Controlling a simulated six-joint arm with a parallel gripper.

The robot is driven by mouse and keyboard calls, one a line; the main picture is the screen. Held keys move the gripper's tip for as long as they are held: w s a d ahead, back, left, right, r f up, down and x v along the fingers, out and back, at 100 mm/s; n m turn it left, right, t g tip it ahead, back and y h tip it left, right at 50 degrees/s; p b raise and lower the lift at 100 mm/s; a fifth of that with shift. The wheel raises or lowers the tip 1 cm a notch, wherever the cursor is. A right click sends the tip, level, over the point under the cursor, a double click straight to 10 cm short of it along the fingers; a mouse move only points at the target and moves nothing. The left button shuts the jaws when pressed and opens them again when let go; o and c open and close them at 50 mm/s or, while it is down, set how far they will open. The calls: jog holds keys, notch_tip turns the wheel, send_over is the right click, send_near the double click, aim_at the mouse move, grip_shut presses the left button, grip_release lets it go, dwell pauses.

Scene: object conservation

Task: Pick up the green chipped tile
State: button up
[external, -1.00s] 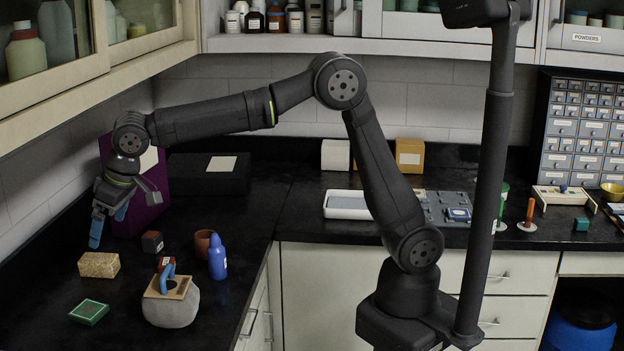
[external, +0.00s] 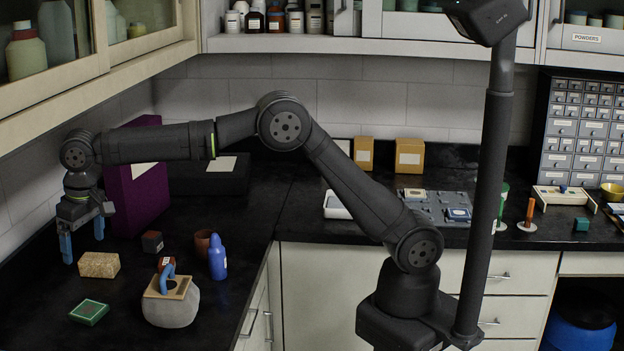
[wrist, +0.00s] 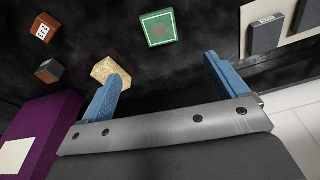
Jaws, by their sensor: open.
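The green chipped tile (external: 89,312) lies flat on the black counter at the front left, with a pale border line and a dark patch on its top. It also shows at the top middle of the wrist view (wrist: 159,27). My gripper (external: 83,252) is open and empty, its blue fingers pointing down behind and to the left of the tan cork-like block. In the wrist view the two blue fingers (wrist: 165,72) are wide apart, and the tile lies beyond them. The left finger partly overlaps the tan block there.
The tan block (external: 99,265) stands between my gripper and the tile. A grey stone-like lump (external: 172,311) with a board and a blue-handled item on top, a blue bottle (external: 217,258), a brown cup (external: 203,243) and a dark cube (external: 152,242) are to the right. A purple box (external: 152,200) stands behind.

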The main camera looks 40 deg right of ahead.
send_over(88, 309)
jog(key=s, duration=0.2)
jog(key=f, duration=1.2)
jog(key=shift+w+d, duration=0.25)
jog(key=shift+d, duration=0.15)
jog(key=shift+w+a+f, duration=0.1)
jog(key=shift+w+f, duration=0.1)
jog(key=shift+f, duration=0.7)
jog(key=shift+w+a+f, duration=0.1)
jog(key=shift+w+f, duration=0.05)
jog(key=shift+f, duration=0.8)
jog(key=shift+w+a+f, duration=0.1)
jog(key=shift+w+f, duration=0.1)
jog(key=shift+f, duration=0.7)
jog(key=c, duration=1.2)
jog(key=shift+o, duration=0.2)
jog(key=shift+r, duration=0.15)
